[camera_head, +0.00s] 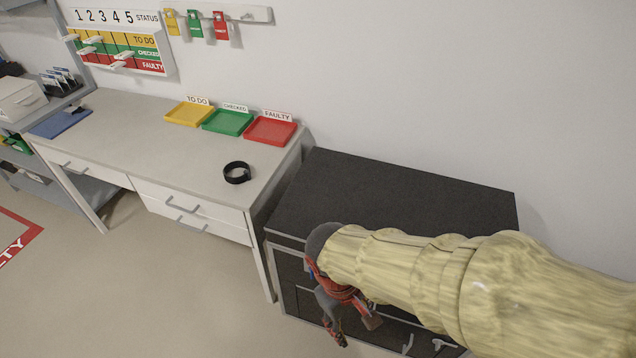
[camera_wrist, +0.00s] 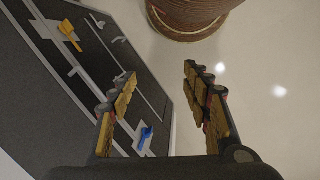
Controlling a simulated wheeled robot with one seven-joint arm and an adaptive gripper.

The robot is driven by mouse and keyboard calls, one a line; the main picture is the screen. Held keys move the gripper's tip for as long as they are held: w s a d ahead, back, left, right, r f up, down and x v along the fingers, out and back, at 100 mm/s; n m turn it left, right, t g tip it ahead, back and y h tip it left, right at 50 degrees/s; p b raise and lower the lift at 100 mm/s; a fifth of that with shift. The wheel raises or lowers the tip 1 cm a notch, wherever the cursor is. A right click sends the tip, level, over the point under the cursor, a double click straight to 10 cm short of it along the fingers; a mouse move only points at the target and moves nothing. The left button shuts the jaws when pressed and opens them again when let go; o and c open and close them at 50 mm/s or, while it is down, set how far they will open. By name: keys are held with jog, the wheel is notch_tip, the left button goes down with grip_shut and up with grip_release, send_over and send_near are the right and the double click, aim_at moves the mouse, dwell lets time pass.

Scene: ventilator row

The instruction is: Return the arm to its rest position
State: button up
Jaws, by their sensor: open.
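My arm, in a pale yellow sleeve, reaches in from the right edge of the head view. My gripper (camera_head: 350,322) hangs at its end, in front of the dark cabinet (camera_head: 400,190). In the wrist view my gripper (camera_wrist: 160,76) has its two padded fingers spread apart, with nothing between them. The cabinet front (camera_wrist: 95,60) lies behind and left of the fingers there, with a yellow piece (camera_wrist: 70,35) and a blue piece (camera_wrist: 146,138) on it. My arm hides part of the cabinet's front and right side in the head view.
A pale desk (camera_head: 130,125) left of the cabinet carries yellow (camera_head: 188,115), green (camera_head: 228,123) and red (camera_head: 270,131) trays and a black ring (camera_head: 237,172). A status board (camera_head: 120,42) hangs on the wall.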

jog(key=d+r+m+t+y, duration=0.1)
jog(key=d+r+m+t, duration=0.2)
jog(key=d+r, duration=0.3)
jog(key=d+r+m+t+y+p, duration=0.1)
jog(key=d+r+m+t, duration=0.2)
jog(key=r, duration=0.9)
jog(key=d+m, duration=0.1)
jog(key=d, duration=0.1)
jog(key=shift+w+d+r, duration=0.3)
jog(key=shift+d, duration=0.1)
